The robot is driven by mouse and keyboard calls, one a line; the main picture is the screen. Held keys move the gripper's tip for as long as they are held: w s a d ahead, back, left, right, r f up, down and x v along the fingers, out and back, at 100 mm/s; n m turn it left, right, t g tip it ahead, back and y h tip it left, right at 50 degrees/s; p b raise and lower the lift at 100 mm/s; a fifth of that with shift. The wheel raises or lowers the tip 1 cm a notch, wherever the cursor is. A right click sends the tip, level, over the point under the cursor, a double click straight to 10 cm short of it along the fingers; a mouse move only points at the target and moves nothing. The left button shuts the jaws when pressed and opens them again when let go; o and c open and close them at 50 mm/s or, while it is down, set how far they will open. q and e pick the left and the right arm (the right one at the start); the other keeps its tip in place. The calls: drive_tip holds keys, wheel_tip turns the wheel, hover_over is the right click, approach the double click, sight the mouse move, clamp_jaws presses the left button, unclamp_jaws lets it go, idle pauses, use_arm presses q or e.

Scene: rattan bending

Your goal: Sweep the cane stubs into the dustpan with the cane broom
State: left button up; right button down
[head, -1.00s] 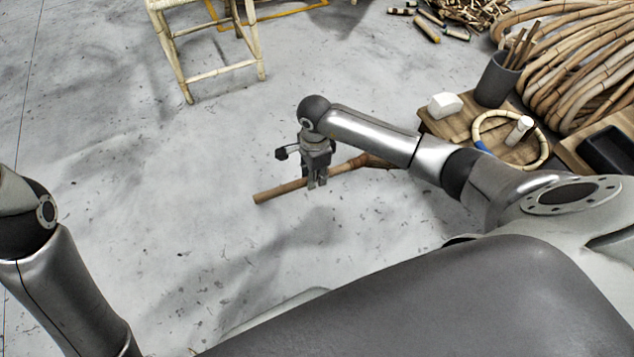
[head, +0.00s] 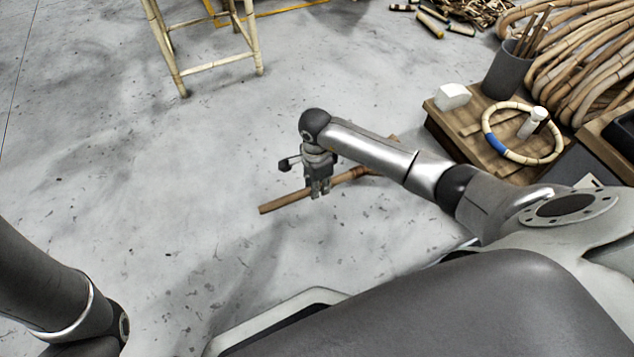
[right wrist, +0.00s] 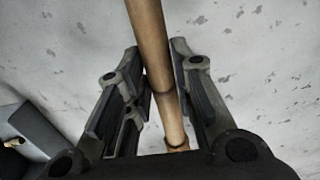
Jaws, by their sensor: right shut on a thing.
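The cane broom (head: 284,203) is a brown jointed cane held above the floor. Its far part passes behind my right forearm and is mostly hidden. My right gripper (head: 319,193) is shut on its handle; in the right wrist view the handle (right wrist: 151,40) runs between the two fingers. Short cane stubs (head: 432,24) lie on the floor at the top right, by a pile of thin cane pieces. I cannot make out a dustpan for sure in the head view. My left arm shows at the lower left, but its gripper is outside the picture.
A low wooden bench (head: 462,142) at the right carries a white block (head: 452,96), a dark cup (head: 508,72) of sticks and a cane ring (head: 495,142). Large cane coils (head: 590,60) lie behind. A cane stool frame (head: 217,66) stands at the top. The middle floor is clear.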

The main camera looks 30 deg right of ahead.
drive_tip(key=shift+f+b, duration=2.1)
drive_tip(key=shift+f, duration=0.65)
